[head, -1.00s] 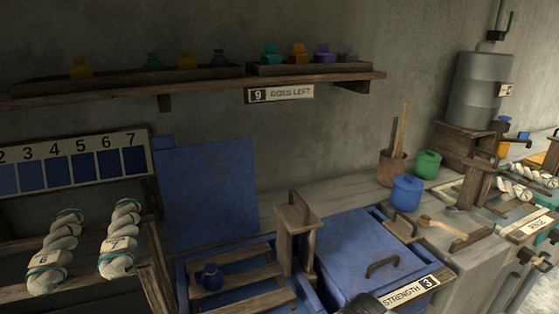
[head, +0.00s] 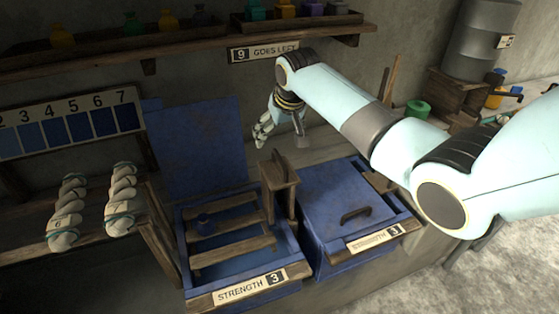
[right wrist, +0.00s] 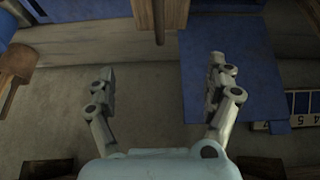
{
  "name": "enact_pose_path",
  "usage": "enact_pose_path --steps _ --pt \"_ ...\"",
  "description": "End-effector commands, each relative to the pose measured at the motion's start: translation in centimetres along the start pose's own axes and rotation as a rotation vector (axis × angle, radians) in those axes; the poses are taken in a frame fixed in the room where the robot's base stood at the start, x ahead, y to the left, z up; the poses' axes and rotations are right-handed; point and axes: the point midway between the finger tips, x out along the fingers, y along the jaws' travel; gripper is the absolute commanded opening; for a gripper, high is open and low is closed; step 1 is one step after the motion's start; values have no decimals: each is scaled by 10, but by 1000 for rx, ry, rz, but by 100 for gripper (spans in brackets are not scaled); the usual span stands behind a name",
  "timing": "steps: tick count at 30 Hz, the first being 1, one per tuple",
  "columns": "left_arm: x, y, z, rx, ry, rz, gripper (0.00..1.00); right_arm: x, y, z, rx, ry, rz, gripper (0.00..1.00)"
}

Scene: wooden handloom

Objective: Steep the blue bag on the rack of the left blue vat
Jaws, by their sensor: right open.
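The left blue vat (head: 287,238) stands open with its blue lid (head: 195,150) raised against the wall. A slatted wooden rack (head: 235,244) lies across it, above bluish liquid. My right gripper (head: 282,135) is open and empty, hanging in front of the wall to the right of the raised lid, above and behind the vat. In the right wrist view its fingers (right wrist: 160,85) are spread apart, with part of the blue lid behind one finger. My left gripper is not in view.
A wooden post (head: 278,185) stands between the vats. The right vat (head: 345,205) has its lid shut. A shelf (head: 180,55) with bottles runs above. Twisted white skeins (head: 120,200) lie at the left below a numbered swatch board (head: 70,123).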

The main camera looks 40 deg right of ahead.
Motion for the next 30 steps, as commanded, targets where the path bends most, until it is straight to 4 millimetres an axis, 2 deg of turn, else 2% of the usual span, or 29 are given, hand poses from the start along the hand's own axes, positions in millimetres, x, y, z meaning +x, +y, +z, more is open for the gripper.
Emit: enact_pose_path --steps 13,18,22,30 --pt "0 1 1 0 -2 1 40 51 0 26 -1 -4 1 87" --pt "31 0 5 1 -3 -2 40 78 0 39 -2 -1 1 87" --pt "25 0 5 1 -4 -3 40 73 0 36 -2 0 1 87" --pt "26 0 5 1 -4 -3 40 78 0 38 -2 -1 0 87"
